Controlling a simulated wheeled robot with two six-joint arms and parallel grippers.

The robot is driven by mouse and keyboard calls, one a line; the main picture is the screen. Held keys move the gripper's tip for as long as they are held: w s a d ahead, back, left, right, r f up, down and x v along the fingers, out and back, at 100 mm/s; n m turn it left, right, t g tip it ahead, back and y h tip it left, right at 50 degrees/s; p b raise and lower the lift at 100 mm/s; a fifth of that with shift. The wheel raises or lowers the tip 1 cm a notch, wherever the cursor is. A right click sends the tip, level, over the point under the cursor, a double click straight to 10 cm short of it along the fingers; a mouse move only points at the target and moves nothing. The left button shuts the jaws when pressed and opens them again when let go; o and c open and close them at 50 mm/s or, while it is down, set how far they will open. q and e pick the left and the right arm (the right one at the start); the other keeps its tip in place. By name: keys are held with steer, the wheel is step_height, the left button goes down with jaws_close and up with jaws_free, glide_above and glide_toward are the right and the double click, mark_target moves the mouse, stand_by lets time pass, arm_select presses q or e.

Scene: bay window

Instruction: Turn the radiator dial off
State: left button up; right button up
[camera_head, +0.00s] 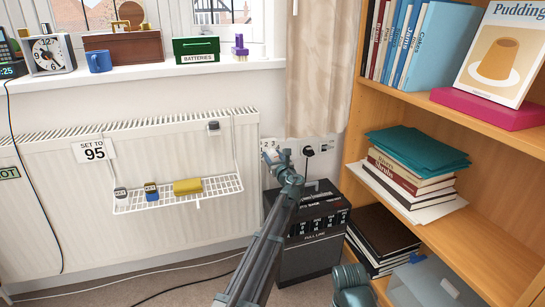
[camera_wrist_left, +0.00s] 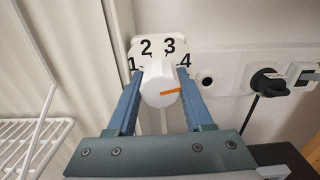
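The radiator dial (camera_wrist_left: 158,84) is a white knob with an orange mark in front of a white plate (camera_wrist_left: 146,46) numbered 1 to 4. The mark points right and slightly up, toward the 4 side. In the head view the plate (camera_head: 269,145) shows right of the radiator, and my gripper partly hides the dial. My left gripper (camera_wrist_left: 160,76) has one blue finger on each side of the dial, with no clear gap at either side. It also shows at the dial in the head view (camera_head: 272,156). My right gripper is out of view; only part of that arm shows.
The white radiator (camera_head: 60,200) carries a wire rack (camera_head: 215,188) and a "SET TO 95" sign (camera_head: 94,150). A black plug (camera_wrist_left: 267,82) sits in a socket right of the dial. A dark amplifier (camera_head: 310,262) stands below, and a wooden bookshelf (camera_head: 500,240) is at right.

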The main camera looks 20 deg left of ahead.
arm_select(q)
jaws_close()
